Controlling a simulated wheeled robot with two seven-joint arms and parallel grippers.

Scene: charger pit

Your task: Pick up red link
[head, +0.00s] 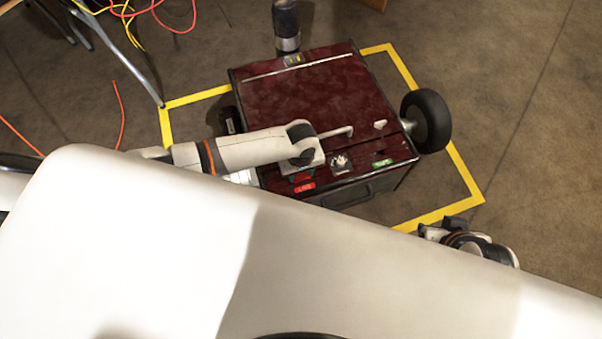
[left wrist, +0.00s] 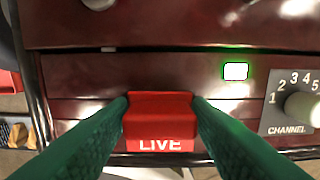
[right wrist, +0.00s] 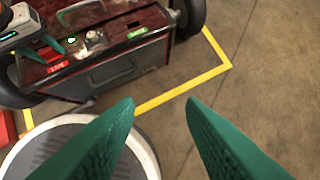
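The red link (left wrist: 160,118) is a red block with a white LIVE label, on the front of a dark red box. It also shows small in the head view (head: 304,188) and in the right wrist view (right wrist: 57,66). My left gripper (head: 302,174) is over the box's front edge. In the left wrist view its green fingers (left wrist: 161,100) are apart, one on each side of the link; I cannot tell whether they touch it. My right gripper (right wrist: 160,101) is open and empty, over the floor in front of the box.
The dark red box (head: 310,100) has wheels and stands inside a yellow floor outline (head: 462,175). A CHANNEL knob (left wrist: 302,108) and a lit green-edged indicator (left wrist: 235,71) are right of the link. Loose cables (head: 125,15) lie at the back left. The floor at right is clear.

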